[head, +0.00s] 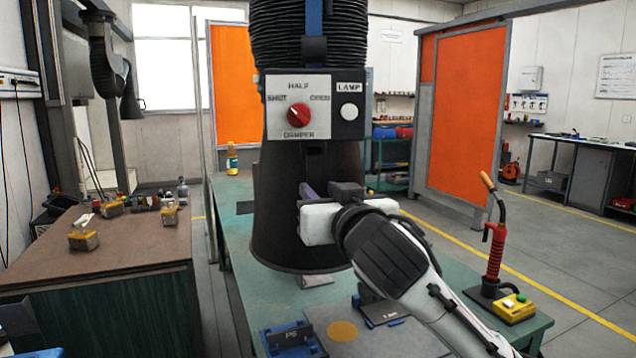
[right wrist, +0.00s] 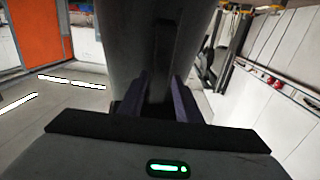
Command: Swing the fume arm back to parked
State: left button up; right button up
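The fume arm's black hood (head: 300,235) hangs in the middle of the head view, below a ribbed black hose (head: 308,30). A grey panel on it carries a red damper knob (head: 299,115), pointing up and left, and a white lamp button (head: 349,112). My right gripper (head: 308,192) is at the hood's front. In the right wrist view, its purple-grey fingers (right wrist: 164,98) stand close on both sides of a dark upright handle (right wrist: 160,60) on the hood (right wrist: 128,40); the contact itself is in shadow. My left gripper is not in view.
A green bench (head: 262,290) lies below the hood, with a red-handled torch (head: 494,250) and a yellow button box (head: 514,308) at right. A brown-topped table (head: 130,245) stands left. Orange screens (head: 466,110) stand behind; floor shows at right.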

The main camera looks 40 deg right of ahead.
jog(key=shift+x, duration=1.1)
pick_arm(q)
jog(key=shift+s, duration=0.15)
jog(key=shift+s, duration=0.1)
